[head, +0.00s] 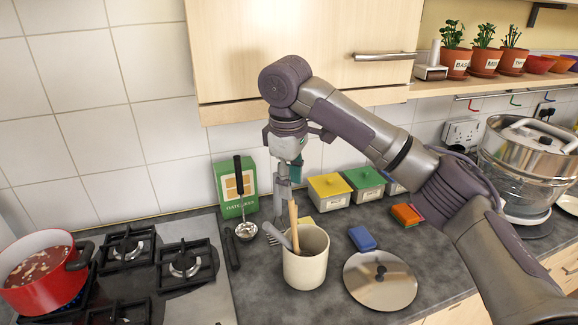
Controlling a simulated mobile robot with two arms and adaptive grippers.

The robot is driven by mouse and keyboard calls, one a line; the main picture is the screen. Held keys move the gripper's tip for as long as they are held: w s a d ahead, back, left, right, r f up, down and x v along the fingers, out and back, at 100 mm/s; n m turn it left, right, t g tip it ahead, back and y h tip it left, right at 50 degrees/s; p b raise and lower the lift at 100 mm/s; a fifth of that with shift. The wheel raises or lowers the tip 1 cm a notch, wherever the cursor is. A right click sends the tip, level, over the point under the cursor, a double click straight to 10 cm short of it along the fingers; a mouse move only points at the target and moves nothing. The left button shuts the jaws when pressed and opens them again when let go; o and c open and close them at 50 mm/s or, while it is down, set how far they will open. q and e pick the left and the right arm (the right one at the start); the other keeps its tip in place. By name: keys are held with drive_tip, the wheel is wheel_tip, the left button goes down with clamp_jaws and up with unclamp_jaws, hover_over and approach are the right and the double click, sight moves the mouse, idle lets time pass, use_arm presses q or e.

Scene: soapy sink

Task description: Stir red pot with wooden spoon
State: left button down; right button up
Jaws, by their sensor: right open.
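The red pot (48,292) stands on the stove at the far left, with red liquid and pale pieces inside. The wooden spoon (293,213) stands in a cream crock (306,265), its handle sticking up and its lower end hidden inside. My right gripper (283,192) points down just above and behind the crock, close to the top of the handle. It is open; I cannot tell whether the handle lies between its fingers. My left gripper is not in view.
The wall cabinet (290,60) hangs above.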

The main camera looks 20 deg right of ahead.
sight(292, 213)
drive_tip(key=f, duration=0.3)
drive_tip(key=f+p, duration=0.1)
drive_tip(key=f, duration=0.2)
drive_tip(key=f+p, duration=0.1)
drive_tip(key=f, duration=0.2)
drive_tip(key=shift+w+d+f, duration=0.1)
drive_tip(key=shift+w+d, duration=0.2)
drive_tip(key=shift+w, duration=0.1)
drive_tip(key=shift+f, duration=0.25)
clamp_jaws()
